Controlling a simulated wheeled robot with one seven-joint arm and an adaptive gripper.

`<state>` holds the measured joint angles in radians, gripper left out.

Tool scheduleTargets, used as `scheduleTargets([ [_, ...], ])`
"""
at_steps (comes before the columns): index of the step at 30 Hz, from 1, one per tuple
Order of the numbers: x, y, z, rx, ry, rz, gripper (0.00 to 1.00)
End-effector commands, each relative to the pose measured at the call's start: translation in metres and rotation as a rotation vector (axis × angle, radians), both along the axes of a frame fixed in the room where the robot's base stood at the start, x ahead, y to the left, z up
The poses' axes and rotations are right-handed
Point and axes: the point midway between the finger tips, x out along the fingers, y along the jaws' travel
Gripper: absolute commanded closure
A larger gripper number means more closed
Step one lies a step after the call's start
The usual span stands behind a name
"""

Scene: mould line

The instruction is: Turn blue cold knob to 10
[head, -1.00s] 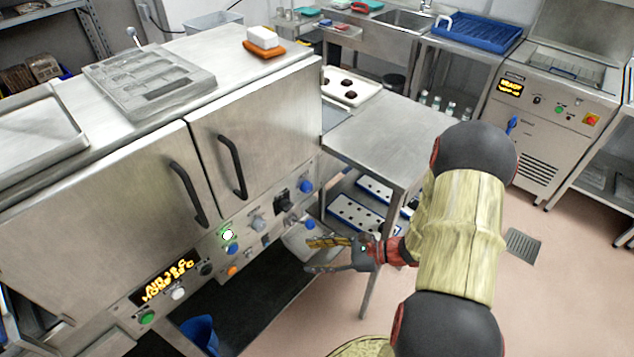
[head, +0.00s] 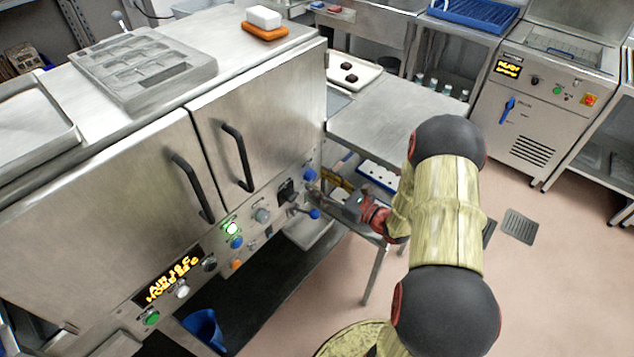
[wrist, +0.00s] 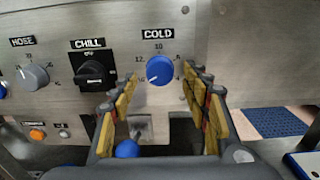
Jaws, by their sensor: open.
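The blue cold knob (wrist: 159,70) sits under the COLD label in the wrist view, with a printed scale around it and 10 at the top. Its pale mark seems to point to the lower left, away from the 10. In the head view the knob (head: 309,175) is at the right end of the panel. My gripper (wrist: 155,92) is open and empty, its yellow-padded fingers on either side of and below the knob in the picture. Whether they touch it I cannot tell. In the head view my gripper (head: 322,188) is close to the panel.
A blue-ended lever (wrist: 127,148) sticks out below the knob, between my fingers in the wrist view. The black CHILL switch (wrist: 94,70) and grey HOSE knob (wrist: 33,77) are to the left. A steel table (head: 385,115) stands right of the cabinet.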

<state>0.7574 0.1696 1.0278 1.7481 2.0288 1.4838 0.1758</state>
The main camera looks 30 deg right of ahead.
Motion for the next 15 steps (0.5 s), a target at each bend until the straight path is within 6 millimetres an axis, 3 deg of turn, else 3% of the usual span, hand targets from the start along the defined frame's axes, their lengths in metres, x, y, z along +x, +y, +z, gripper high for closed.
scheduleTargets([
  [6, 0.0128, 0.0045, 0.0000, 0.000, 0.000, 0.000, 0.53],
  [15, 0.0133, 0.0047, 0.0004, 0.000, 0.001, 0.000, 0.56],
])
